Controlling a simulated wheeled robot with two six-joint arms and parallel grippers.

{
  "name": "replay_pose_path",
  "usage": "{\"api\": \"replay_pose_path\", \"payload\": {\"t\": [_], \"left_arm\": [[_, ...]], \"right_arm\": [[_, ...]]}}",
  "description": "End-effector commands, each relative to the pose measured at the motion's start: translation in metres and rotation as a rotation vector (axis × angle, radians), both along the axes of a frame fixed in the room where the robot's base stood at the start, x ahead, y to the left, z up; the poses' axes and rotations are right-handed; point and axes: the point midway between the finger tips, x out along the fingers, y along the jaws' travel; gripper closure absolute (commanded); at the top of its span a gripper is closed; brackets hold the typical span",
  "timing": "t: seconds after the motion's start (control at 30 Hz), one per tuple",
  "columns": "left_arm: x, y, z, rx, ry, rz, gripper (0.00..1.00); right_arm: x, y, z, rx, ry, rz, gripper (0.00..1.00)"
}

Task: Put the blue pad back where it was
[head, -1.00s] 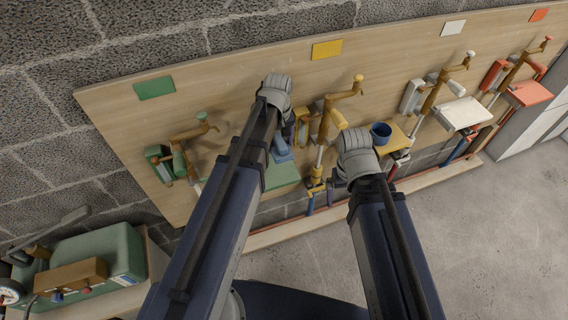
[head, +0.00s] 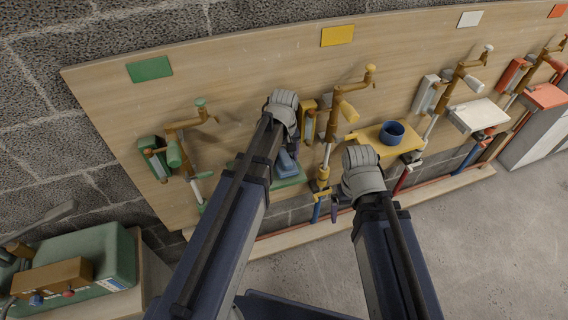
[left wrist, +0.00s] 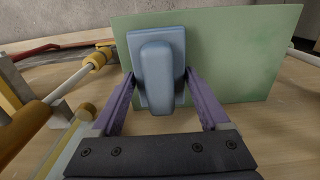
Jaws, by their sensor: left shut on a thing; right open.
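The blue pad (head: 287,163) is a small block with a raised, rounded grip. In the left wrist view the blue pad (left wrist: 158,65) sits between the two purple fingers of my left gripper (left wrist: 160,88). My left gripper (head: 290,148) is shut on it. The pad is in front of or over the green shelf (left wrist: 245,50); I cannot tell whether they touch. The green shelf (head: 291,183) is partly hidden by my left arm in the head view. My right gripper (head: 337,203) is open and empty, below the yellow shelf (head: 368,137).
A blue cup (head: 392,133) stands on the yellow shelf. Crank reels in green (head: 187,150), yellow (head: 335,130), white (head: 452,90) and red line the wooden board (head: 235,75). A green machine (head: 90,255) stands at lower left.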

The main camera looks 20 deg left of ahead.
Motion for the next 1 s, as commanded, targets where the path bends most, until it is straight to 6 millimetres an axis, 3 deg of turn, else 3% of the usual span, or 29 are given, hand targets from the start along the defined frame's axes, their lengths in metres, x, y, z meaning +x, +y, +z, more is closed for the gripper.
{"api": "replay_pose_path", "payload": {"t": [0.03,0.47,0.5,0.67,1.0], "left_arm": [[0.0,0.0,-0.009,0.0,0.0,0.0,0.73],[0.0,0.0,-0.0118,0.0,0.0,0.0,0.73],[0.0,0.0,-0.0098,0.0,0.0,0.0,0.17],[0.0,0.0,-0.0097,0.0,0.0,0.0,0.0],[0.0001,-0.0001,-0.0068,0.0,0.0,0.0,0.0]], "right_arm": [[0.0,0.0,-0.0091,0.0,0.0,0.0,0.0],[0.0,0.0,-0.0118,0.0,0.0,0.0,0.0],[0.0,0.0,-0.0098,0.0,0.0,0.0,0.0],[0.0,0.0,-0.0097,0.0,0.0,0.0,0.0],[0.0,0.0,-0.0067,0.0,0.0,0.0,0.0]]}}
